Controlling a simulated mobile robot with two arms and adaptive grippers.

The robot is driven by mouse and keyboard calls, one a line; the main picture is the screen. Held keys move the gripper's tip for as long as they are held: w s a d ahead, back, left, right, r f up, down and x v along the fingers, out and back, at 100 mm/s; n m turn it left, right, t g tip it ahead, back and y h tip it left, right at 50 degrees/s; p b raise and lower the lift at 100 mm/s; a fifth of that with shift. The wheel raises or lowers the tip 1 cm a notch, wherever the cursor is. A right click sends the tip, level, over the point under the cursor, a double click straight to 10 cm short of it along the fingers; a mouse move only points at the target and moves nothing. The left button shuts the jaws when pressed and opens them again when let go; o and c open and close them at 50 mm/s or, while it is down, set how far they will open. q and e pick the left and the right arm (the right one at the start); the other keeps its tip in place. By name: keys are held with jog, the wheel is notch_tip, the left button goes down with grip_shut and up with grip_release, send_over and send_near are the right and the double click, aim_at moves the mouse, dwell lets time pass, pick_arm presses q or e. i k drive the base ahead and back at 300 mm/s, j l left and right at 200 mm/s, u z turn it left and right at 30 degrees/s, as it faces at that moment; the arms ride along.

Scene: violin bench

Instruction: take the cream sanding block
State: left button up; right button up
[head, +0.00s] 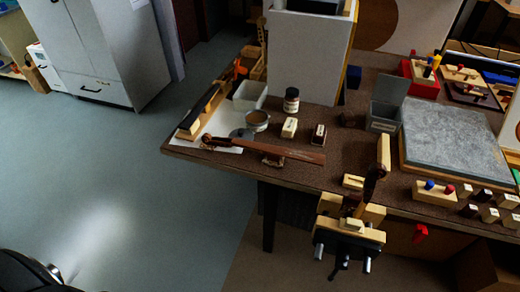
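A cream block (289,127) with a small dark label stands on the brown bench (340,116), near its middle left. It looks like the cream sanding block, though its label is too small to read. A dark brown block (318,134) with a pale label stands just right of it, with a narrow gap between. Neither of my grippers is in the head view, and nothing touches the cream block.
A dark bottle (291,100) stands behind the block, and a round tin (256,121) to its left. A long brown wooden piece (265,149) lies in front. A wooden-jawed vise (348,226) is at the front edge. Several small labelled blocks (489,213) stand at far right.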

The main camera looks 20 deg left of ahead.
aim_at(288, 131)
jog(key=i+j, duration=0.15)
jog(key=j, duration=0.25)
jog(key=i+j, duration=0.15)
jog(key=j, duration=0.25)
jog(key=i+j, duration=0.15)
jog(key=j, duration=0.25)
jog(key=i+j, duration=0.15)
jog(key=j, duration=0.25)
jog(key=z, duration=0.05)
